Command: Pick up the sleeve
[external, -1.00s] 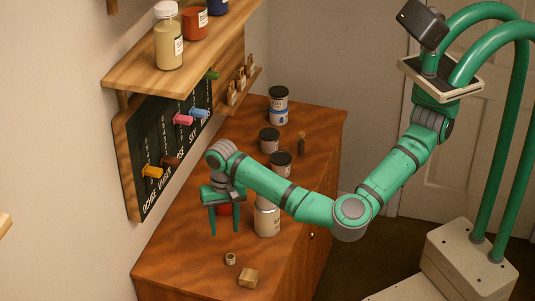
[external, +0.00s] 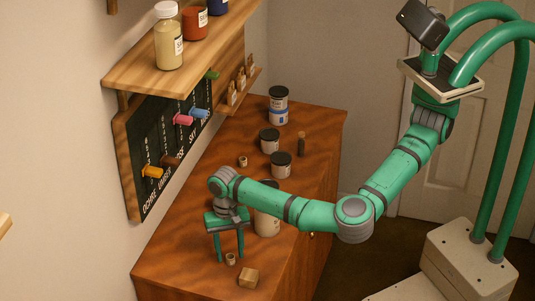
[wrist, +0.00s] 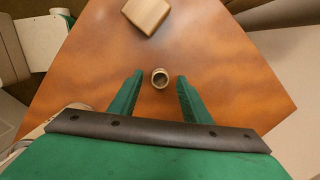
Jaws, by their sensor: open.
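The sleeve (external: 230,259) is a small, pale, hollow cylinder standing upright near the front of the wooden cabinet top. In the wrist view the sleeve (wrist: 160,78) shows its round open end and dark inside. My gripper (external: 230,257) points down at it with its fingers apart. In the wrist view my gripper (wrist: 160,76) has one green finger on each side of the sleeve, with a gap to both. I cannot tell how far down the fingertips reach beside it.
A wooden block (external: 248,278) lies close to the sleeve, also in the wrist view (wrist: 146,14). A large can (external: 267,222) stands behind my wrist. Another small ring-like piece (external: 242,161) and several dark-lidded jars (external: 281,165) stand farther back. A pegged board (external: 165,140) hangs left.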

